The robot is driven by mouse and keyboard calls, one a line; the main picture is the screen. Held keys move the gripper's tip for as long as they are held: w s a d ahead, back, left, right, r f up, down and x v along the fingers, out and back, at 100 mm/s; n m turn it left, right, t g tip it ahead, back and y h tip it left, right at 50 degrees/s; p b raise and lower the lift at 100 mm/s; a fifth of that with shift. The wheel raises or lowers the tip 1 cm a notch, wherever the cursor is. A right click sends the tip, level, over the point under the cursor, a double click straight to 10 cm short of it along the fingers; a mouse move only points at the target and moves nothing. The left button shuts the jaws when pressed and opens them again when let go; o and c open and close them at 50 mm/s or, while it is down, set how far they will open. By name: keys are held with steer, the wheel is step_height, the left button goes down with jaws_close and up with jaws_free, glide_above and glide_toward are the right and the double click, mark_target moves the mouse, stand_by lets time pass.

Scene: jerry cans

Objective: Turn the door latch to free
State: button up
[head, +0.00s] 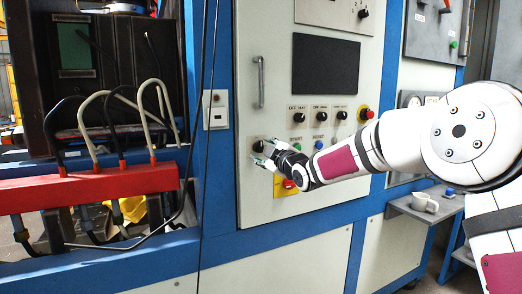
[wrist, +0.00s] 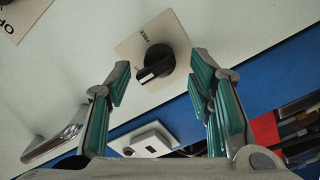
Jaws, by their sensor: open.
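The door latch is a black rotary knob (wrist: 157,64) on a square beige plate (wrist: 181,40), in the upper middle of the wrist view. A label reading FREE sits above the knob, and a smaller unreadable label is at its left. The knob's white mark points to the lower left, away from FREE. My gripper (wrist: 161,70) is open, with one green-padded finger on each side of the knob and visible gaps between. In the head view, my gripper (head: 262,155) is at the cabinet door, and the latch knob (head: 259,146) is partly hidden by it.
The door's metal handle (wrist: 58,140) is at lower left in the wrist view. A white switch box (wrist: 148,141) is below. In the head view, more knobs and buttons, a red emergency button (head: 365,113) and a dark screen (head: 325,63) are near my arm.

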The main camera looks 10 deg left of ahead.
steer(key=shift+x, duration=1.2)
steer(key=c, duration=1)
steer(key=shift+f, duration=0.1)
